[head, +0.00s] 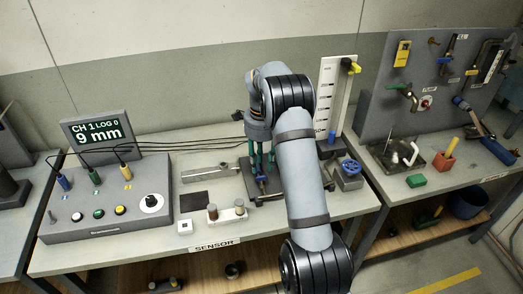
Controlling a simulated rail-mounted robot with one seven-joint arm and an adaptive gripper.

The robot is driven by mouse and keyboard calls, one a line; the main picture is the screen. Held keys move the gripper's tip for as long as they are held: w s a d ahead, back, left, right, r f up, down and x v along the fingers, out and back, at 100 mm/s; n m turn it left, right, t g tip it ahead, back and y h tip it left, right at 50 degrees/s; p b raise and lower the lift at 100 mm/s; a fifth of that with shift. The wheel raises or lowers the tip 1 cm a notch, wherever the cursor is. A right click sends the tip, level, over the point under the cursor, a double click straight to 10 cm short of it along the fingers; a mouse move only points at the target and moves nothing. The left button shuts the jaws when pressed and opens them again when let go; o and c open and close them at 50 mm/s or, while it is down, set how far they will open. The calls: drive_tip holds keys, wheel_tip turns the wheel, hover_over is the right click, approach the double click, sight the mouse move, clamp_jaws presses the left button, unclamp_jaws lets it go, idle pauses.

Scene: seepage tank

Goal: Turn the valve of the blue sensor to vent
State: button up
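My gripper (262,172) points down over a dark plate (272,194) at the middle of the bench, its teal fingers straddling or just above a small blue part (262,182). This may be the blue sensor with its valve; it is too small to make out the valve handle or its setting. Whether the fingers touch it, and how far apart they are, I cannot tell. My arm hides the area to the right of the plate.
A console (108,212) with coloured plugs and buttons stands at the left, below a display (100,131) reading 9 mm. Cables run from it toward my gripper. A blue handwheel (351,167) and a tall scale (332,98) stand right of my arm.

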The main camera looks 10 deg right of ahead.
sight(262, 178)
wheel_tip(262, 178, up, 6)
drive_tip(key=shift+r, duration=0.2)
idle(0.4)
wheel_tip(262, 178, down, 12)
drive_tip(key=shift+f, duration=0.2)
drive_tip(key=shift+r+n+p, duration=0.45)
drive_tip(key=shift+n+p, duration=0.15)
drive_tip(key=shift+p, duration=0.6)
drive_tip(key=shift+d+f+n+p, duration=0.1)
drive_tip(key=shift+f+n+p, duration=0.05)
drive_tip(key=shift+n+p, duration=0.75)
drive_tip(key=shift+f, duration=0.15)
drive_tip(key=shift+f, duration=0.1)
